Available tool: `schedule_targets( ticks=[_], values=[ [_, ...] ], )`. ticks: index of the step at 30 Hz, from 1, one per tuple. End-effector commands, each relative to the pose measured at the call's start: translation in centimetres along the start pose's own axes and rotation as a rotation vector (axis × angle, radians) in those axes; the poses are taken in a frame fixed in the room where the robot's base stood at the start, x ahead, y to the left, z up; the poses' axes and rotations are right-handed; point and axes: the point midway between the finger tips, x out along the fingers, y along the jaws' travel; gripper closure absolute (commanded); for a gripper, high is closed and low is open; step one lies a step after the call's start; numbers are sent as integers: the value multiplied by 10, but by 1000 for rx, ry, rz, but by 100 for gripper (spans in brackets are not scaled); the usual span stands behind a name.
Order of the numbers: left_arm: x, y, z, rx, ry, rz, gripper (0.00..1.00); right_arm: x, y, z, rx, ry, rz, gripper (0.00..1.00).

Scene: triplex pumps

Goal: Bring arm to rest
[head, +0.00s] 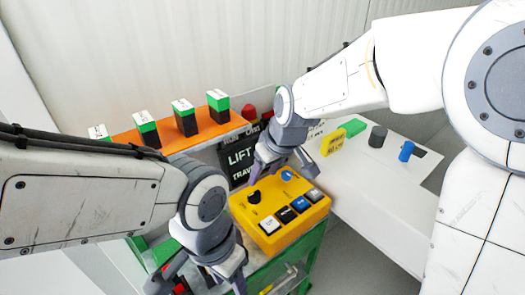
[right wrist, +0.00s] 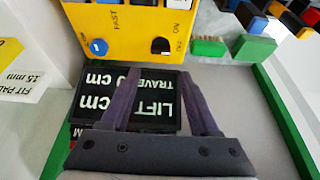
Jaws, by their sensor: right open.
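My right gripper (head: 280,165) is open and empty, its fingers pointing down by the far left side of the yellow control box (head: 262,230). In the right wrist view, the fingers of the right gripper (right wrist: 156,90) are spread in front of the black LIFT TRAVEL sign (right wrist: 125,105), with nothing held between them. The yellow box (right wrist: 130,25) is at the top of that view. My left gripper (head: 200,280) is at the bottom edge of the head view, left of the yellow box. Its fingers look spread, with the tips cut off.
The yellow box carries a black knob (head: 254,196), a blue knob (head: 287,175) and several push buttons. An orange shelf (head: 160,133) behind holds several green-and-black blocks. A white table (head: 370,190) at right holds a yellow block (head: 333,142), a dark cylinder (head: 377,138) and a blue cylinder (head: 406,151).

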Motion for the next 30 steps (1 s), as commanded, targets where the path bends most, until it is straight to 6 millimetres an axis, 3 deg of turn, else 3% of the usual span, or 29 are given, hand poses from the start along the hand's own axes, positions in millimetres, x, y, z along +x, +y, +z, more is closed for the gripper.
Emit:
schedule_targets(
  ticks=[4, 7, 12, 15, 18, 22, 30],
  values=[
    [0, 0, 0, 0, 0, 0, 50, -2, -8, 6, -2, -11, -8, 38],
    [0, 0, 0, 0, 0, 0, 50, -12, -34, 32, -6, -56, -35, 38],
    [0, 0, 0, 0, 0, 0, 50, -36, -88, 113, -13, -192, -79, 38],
    [0, 0, 0, 0, 0, 0, 50, -47, -105, 158, -15, -266, -85, 38],
    [0, 0, 0, 0, 0, 0, 50, -53, -113, 188, -15, -316, -82, 38],
    [0, 0, 0, 0, 0, 0, 50, -56, -115, 204, -12, -344, -77, 38],
    [0, 0, 0, 0, 0, 0, 50, -56, -115, 204, -10, -344, -77, 38]
  ],
)
